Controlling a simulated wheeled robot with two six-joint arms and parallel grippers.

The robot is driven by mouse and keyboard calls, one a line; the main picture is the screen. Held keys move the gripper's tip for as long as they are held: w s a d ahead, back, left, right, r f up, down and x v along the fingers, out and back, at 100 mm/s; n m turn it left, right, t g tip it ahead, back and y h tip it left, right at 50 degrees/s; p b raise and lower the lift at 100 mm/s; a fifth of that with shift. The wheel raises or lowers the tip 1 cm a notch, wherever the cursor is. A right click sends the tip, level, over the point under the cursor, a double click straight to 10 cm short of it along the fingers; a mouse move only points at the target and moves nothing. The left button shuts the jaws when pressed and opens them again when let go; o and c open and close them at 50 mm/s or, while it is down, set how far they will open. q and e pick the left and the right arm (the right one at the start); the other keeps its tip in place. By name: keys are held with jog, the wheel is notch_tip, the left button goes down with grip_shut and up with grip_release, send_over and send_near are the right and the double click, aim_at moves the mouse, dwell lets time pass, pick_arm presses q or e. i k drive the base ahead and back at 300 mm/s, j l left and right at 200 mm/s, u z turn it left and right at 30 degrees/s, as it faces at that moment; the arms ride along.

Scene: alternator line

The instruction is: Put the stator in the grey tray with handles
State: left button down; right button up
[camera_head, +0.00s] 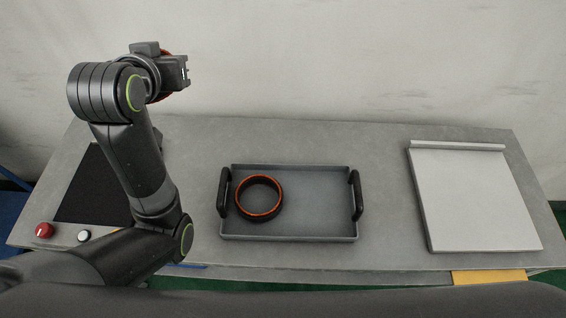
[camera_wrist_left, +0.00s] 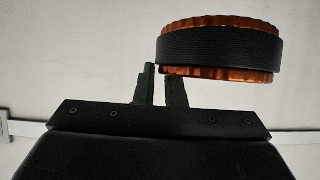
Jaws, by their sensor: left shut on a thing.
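A stator (camera_wrist_left: 222,52), a black ring with ribbed copper-orange edges, is held by my left gripper (camera_wrist_left: 163,78). The fingers meet it at its left end in the left wrist view. In the head view my left gripper (camera_head: 184,73) is raised at the upper left, left of the tray; only slivers of the held stator's orange show behind it. The grey tray with handles (camera_head: 310,228) lies on the table with two black upright handles. A similar black ring with an orange rim (camera_head: 259,215) lies flat in the tray's left part. My right gripper is out of view.
A black mat (camera_head: 88,190) lies at the left, partly behind my arm, with a red button (camera_head: 44,230) and a white button (camera_head: 84,236) in front. A light grey board (camera_head: 475,200) lies at the right. The tray's right part is empty.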

aim_at(320, 203)
jog(key=z, duration=2.05)
jog(key=k+j+z, duration=0.15)
jog(key=z, duration=0.7)
jog(key=k+j, duration=0.1)
jog(key=k, duration=0.5)
jog(key=k+j, duration=0.1)
jog(key=k, duration=0.45)
